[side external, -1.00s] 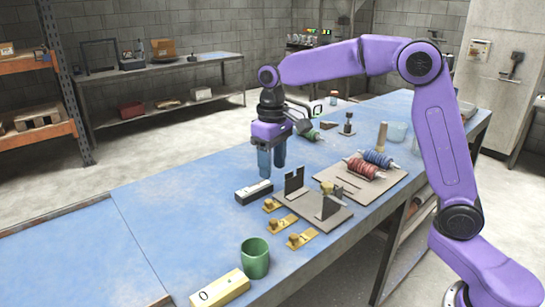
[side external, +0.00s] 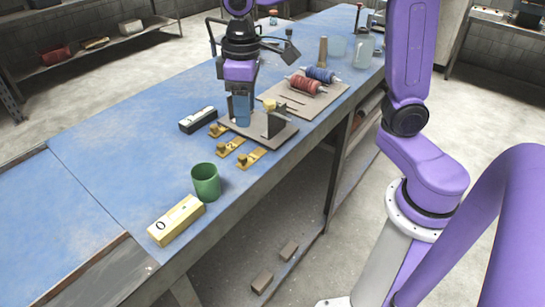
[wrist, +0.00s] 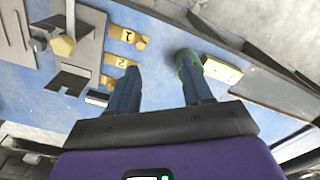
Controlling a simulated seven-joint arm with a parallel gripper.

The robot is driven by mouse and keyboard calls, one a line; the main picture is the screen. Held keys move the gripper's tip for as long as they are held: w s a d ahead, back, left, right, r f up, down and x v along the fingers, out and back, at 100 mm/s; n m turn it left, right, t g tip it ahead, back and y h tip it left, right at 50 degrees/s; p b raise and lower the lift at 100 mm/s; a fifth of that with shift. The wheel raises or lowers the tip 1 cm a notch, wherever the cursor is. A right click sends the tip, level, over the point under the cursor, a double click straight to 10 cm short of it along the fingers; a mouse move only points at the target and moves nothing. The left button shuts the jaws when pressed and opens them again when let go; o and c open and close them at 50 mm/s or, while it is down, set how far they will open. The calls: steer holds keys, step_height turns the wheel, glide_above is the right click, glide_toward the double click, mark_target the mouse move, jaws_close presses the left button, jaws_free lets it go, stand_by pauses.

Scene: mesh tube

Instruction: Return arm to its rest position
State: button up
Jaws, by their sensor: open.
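My gripper (side external: 241,110) hangs fingers-down over the blue bench, in front of the left part of a grey fixture plate (side external: 283,133) in the side view. In the wrist view its two blue fingers (wrist: 160,90) are spread apart with nothing between them. A yellow piece (side external: 271,105) sits at the fixture's upright, and it also shows in the wrist view (wrist: 62,45). My fingers hide the fixture's left upright in the side view. Whether the fingertips touch the plate I cannot tell.
Several brass number plates (side external: 252,158), a green cup (side external: 206,181) and a yellow block (side external: 176,220) line the near side. A black-and-white box (side external: 198,120) lies left of my gripper. Red and blue spools (side external: 306,85) lie behind. The bench's left is clear.

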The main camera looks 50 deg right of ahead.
steer(key=s+d+f+n, duration=0.3)
steer(key=s, duration=0.7)
steer(key=s+d+f+n, duration=0.3)
steer(key=s+d, duration=0.1)
steer(key=s, duration=0.6)
steer(key=shift+s, duration=0.3)
